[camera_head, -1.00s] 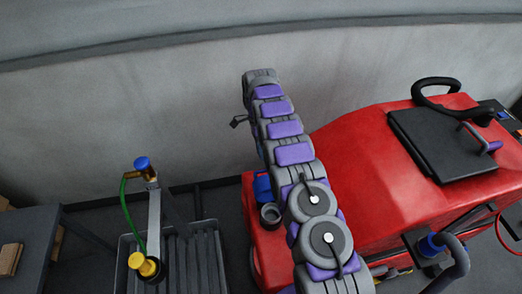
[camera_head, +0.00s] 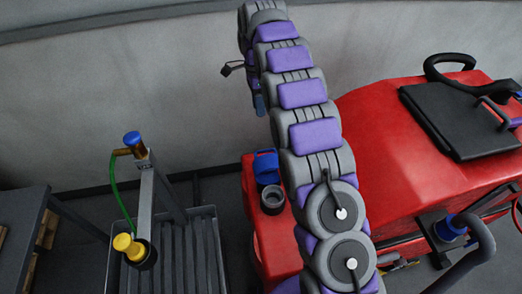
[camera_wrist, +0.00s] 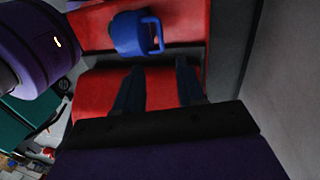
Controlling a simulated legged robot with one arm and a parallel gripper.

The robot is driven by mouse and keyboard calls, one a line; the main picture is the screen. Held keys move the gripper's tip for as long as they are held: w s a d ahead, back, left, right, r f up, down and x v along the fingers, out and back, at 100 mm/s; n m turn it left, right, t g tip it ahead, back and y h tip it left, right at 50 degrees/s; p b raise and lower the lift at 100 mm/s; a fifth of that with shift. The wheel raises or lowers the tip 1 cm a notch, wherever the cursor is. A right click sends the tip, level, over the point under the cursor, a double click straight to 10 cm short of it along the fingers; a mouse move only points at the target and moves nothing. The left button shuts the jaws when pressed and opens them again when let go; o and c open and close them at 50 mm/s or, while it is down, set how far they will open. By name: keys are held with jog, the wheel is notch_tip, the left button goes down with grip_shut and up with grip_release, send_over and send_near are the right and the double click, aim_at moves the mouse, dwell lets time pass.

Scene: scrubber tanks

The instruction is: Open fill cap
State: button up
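The blue fill cap (camera_head: 266,166) is on the left end of the red scrubber tank (camera_head: 385,130). A dark grey round neck (camera_head: 272,199) with a dark hollow middle is right in front of it. In the wrist view the blue cap (camera_wrist: 130,36) shows a loop-like part on its right side, above the red surface. My gripper (camera_wrist: 158,75) has its two dark fingers apart with nothing between them, and the cap appears beyond their tips. In the head view only a bluish finger (camera_head: 259,104) shows at the arm's far end, apart from the cap.
A grey slatted cart (camera_head: 190,250) with a green hose, a blue-topped tap and a yellow cap stands left of the tank. A black lid with handles (camera_head: 465,118) is on the tank's top right. A grey wall (camera_head: 120,100) is behind.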

jog(key=b+x, duration=0.4)
jog(key=x, duration=1.2)
jog(key=shift+s+f+b, duration=0.15)
jog(key=shift+f+b, duration=0.15)
jog(key=shift+b, duration=0.05)
grip_shut()
dwell(0.3)
